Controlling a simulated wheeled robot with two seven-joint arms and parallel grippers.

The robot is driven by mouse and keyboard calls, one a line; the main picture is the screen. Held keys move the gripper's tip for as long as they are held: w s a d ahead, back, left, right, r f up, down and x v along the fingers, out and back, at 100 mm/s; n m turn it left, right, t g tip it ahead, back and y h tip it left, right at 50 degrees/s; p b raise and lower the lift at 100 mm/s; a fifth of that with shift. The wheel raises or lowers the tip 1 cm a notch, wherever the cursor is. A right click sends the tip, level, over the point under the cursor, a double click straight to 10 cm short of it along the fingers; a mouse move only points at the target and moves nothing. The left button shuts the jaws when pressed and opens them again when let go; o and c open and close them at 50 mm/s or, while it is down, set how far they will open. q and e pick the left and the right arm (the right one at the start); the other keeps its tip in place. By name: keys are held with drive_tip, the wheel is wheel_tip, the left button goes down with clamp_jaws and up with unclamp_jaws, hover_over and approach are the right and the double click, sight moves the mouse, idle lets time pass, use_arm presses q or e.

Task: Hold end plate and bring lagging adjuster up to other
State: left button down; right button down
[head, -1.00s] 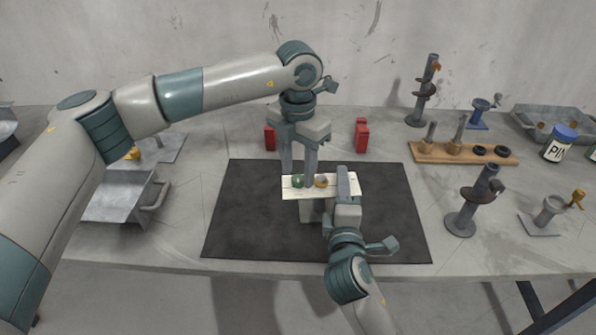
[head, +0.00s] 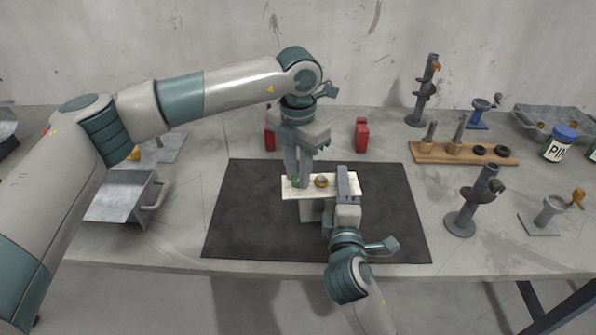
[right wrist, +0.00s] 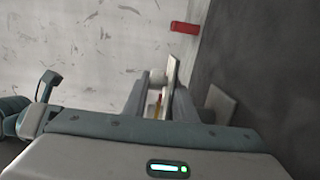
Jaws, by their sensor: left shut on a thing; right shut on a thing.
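The white end plate (head: 328,193) stands over the middle of the dark mat in the head view, with a grey part below it. A green adjuster (head: 296,182) is on the plate's left half, partly hidden by my fingers. A yellow adjuster (head: 321,182) sits to its right, with a gap between them. My left gripper (head: 298,181) comes down from above and is shut on the green adjuster. My right gripper (head: 343,180) is shut on the plate's right end. In the right wrist view the plate edge (right wrist: 173,72) shows between my right fingers (right wrist: 163,92).
Two red blocks (head: 361,135) (head: 270,137) stand behind the dark mat (head: 390,220). A wooden rack (head: 440,155) and grey positioner stands (head: 463,217) are to the right. The mat around the plate is clear.

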use_arm(q)
drive_tip(key=shift+m, duration=0.4)
use_arm(e)
drive_tip(key=shift+f, duration=0.1)
use_arm(q)
drive_tip(key=m, duration=0.3)
drive_tip(key=shift+m, duration=0.3)
drive_tip(key=m, duration=0.3)
drive_tip(key=shift+m, duration=0.3)
drive_tip(key=m, duration=0.3)
drive_tip(key=shift+m, duration=2.3)
drive_tip(key=c, duration=1.5)
unclamp_jaws()
